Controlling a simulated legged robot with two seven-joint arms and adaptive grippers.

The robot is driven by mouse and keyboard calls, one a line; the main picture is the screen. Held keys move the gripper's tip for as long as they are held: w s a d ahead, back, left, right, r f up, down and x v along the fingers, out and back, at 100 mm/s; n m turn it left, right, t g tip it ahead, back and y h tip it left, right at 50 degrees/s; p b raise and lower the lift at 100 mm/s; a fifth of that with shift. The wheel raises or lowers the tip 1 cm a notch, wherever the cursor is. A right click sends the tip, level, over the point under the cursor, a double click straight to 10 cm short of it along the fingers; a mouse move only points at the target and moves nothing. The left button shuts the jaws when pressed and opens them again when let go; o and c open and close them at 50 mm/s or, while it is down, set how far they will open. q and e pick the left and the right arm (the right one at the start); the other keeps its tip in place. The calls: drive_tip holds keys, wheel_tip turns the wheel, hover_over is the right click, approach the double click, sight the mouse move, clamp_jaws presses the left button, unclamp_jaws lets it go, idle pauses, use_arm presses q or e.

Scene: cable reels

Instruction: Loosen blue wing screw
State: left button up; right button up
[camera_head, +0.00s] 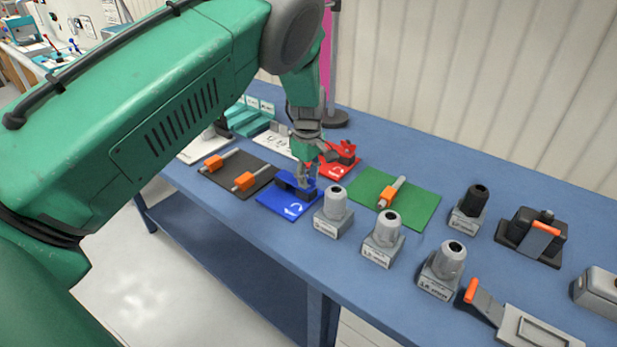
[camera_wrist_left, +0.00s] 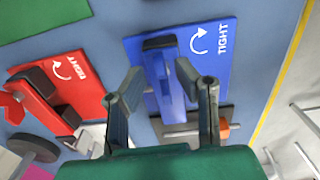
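The blue plate (camera_head: 275,203) lies on the bench, with a white turning arrow and a dark blue-black wing screw fixture (camera_head: 290,183). In the left wrist view, the blue plate (camera_wrist_left: 215,85) reads "TIGHT", and the long blue fixture (camera_wrist_left: 168,85) with its dark end stands on it. My left gripper (camera_head: 308,174) points down over the blue plate. In the left wrist view its two fingers (camera_wrist_left: 158,72) are spread apart, with part of the blue fixture showing between them. I cannot tell whether they touch it. My right gripper is not in view.
A red plate (camera_wrist_left: 88,83) with a red fixture lies close beside the blue one. A green mat (camera_head: 420,208) and a black mat (camera_head: 215,179) hold orange-clamped parts. Several grey knobs (camera_head: 334,204) on labelled blocks stand near the bench's front edge.

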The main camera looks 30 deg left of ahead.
use_arm(q)
drive_tip(key=shift+r, duration=0.15)
wheel_tip(320, 180, up, 12)
drive_tip(key=shift+f, duration=0.2)
idle(0.5)
drive_tip(key=shift+f, duration=0.1)
